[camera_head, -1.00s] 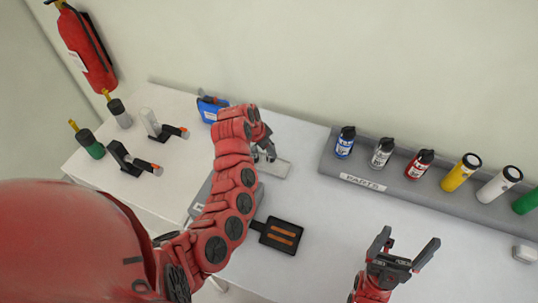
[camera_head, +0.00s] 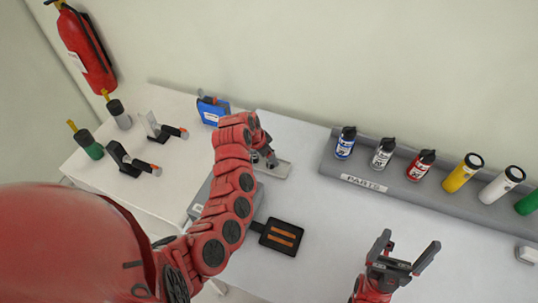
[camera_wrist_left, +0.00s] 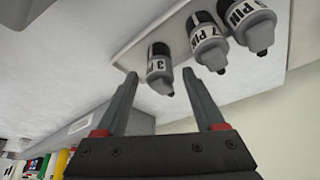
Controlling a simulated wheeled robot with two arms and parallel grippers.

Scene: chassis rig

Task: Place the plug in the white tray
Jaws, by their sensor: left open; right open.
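In the left wrist view, a grey plug (camera_wrist_left: 159,68) marked 3 PIN stands on a pale plate (camera_wrist_left: 148,34). Beside it are a plug marked 7 PIN (camera_wrist_left: 209,42) and another PIN plug (camera_wrist_left: 249,22). My left gripper (camera_wrist_left: 160,76) is open, with its fingers on either side of the 3 PIN plug; contact cannot be told. In the head view, my left gripper (camera_head: 266,157) is over the pale plate (camera_head: 283,170), and my arm hides the plugs. I cannot tell whether this plate is the white tray. My right gripper (camera_head: 410,245) is open and empty at the lower right.
A grey PARTS rack (camera_head: 362,182) with bottles and cylinders runs along the back right. A black tray with orange strips (camera_head: 281,236) lies near the middle. A blue container (camera_head: 211,110) and several tools stand at the left. The table between the black tray and rack is clear.

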